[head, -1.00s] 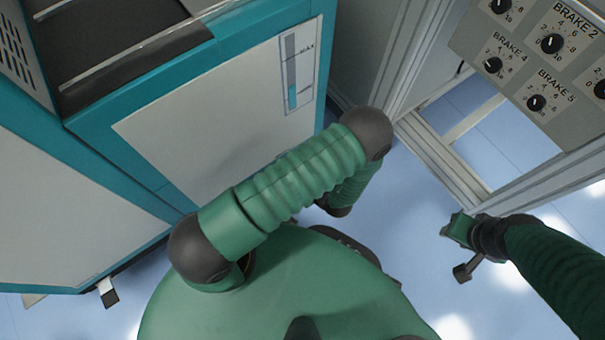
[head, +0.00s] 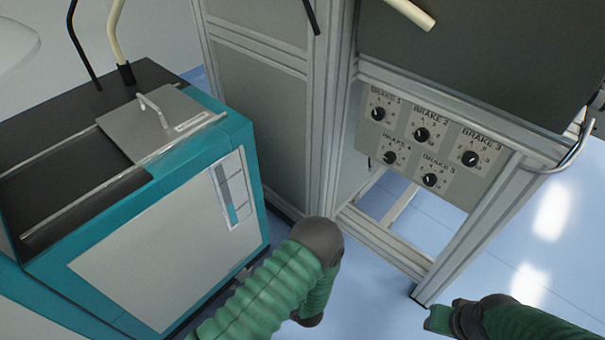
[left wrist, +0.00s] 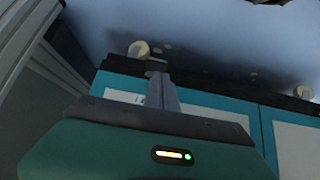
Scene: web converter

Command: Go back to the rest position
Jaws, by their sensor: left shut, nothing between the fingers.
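My left arm (head: 270,295) is green and ribbed with a dark joint, and it bends in front of the teal machine in the head view. Its gripper is hidden there. In the left wrist view my left gripper (left wrist: 158,88) has its fingers together with nothing between them. Behind it is the lower part of the teal and white cabinet. My right gripper (head: 445,317) is at the lower right edge of the head view, above the floor near the frame's foot. Its fingers are partly cut off, and I cannot tell their opening.
The teal machine (head: 150,235) stands at left with a grey lid plate (head: 160,125) on top. A metal frame (head: 325,110) with a brake knob panel (head: 400,160) stands at centre and right. Pale blue floor (head: 520,240) is clear at right.

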